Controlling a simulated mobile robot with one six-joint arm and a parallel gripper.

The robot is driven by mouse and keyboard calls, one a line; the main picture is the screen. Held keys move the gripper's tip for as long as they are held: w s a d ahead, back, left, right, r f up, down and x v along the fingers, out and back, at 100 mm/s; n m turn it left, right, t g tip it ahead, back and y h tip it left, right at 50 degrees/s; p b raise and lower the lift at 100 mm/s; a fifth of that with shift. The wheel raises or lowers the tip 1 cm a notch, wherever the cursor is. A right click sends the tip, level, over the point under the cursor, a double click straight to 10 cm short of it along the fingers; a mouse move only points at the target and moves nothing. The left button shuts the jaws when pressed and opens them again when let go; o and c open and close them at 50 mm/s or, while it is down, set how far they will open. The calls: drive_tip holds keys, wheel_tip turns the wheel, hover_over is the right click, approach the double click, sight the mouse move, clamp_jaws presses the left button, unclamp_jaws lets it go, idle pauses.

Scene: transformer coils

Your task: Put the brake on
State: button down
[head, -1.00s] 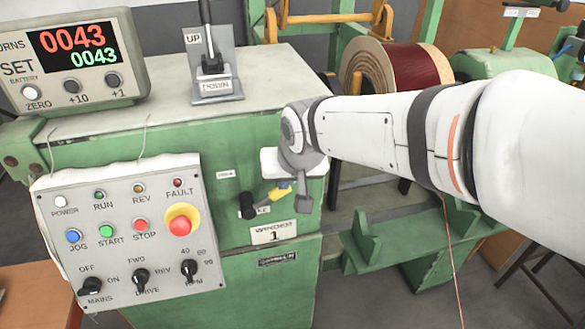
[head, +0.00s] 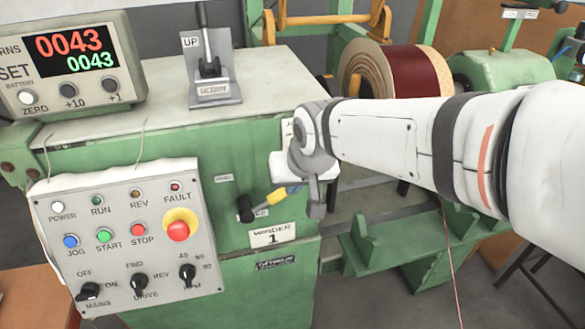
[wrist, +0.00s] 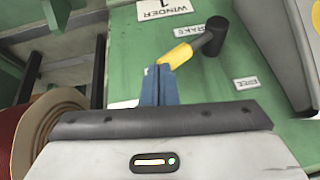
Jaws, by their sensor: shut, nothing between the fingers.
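The brake lever has a black part (head: 245,208) and a yellow end (head: 276,197) and sits on the front of the green cabinet. The yellow end points right, towards my gripper. In the wrist view its yellow end (wrist: 180,54) lies just beyond my blue fingertips, which look close to it or touching; I cannot tell which. The BRAKE label (wrist: 188,31) and the FREE label (wrist: 247,83) lie on opposite sides of the lever. My gripper (head: 292,190) is shut and empty, at the lever's right; its fingers (wrist: 158,70) are together in the wrist view.
A control panel (head: 130,240) with buttons and knobs is left of the lever. An UP/DOWN lever plate (head: 213,85) and a counter display (head: 72,60) stand on the cabinet top. A wound coil (head: 415,70) is behind my arm.

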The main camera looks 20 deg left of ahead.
drive_tip(key=s+d+r+p, duration=0.1)
drive_tip(key=d+r+p, duration=0.1)
drive_tip(key=d+r, duration=0.2)
wheel_tip(320, 180, up, 2)
drive_tip(key=shift+d+r, duration=0.25)
drive_tip(key=shift+d, duration=0.1)
drive_tip(key=shift+s, duration=0.1)
drive_tip(key=s+d+f+m+h, duration=0.1)
drive_tip(key=s+d+f+m, duration=0.1)
drive_tip(key=d, duration=0.9)
drive_tip(key=s+d+f+m+g+h, duration=0.1)
drive_tip(key=s+d+f, duration=0.4)
drive_tip(key=d, duration=0.7)
drive_tip(key=shift+s+f+m+h, duration=0.25)
drive_tip(key=shift+s+m+h, duration=0.45)
drive_tip(key=shift+s+m, duration=0.4)
drive_tip(key=shift+w, duration=0.1)
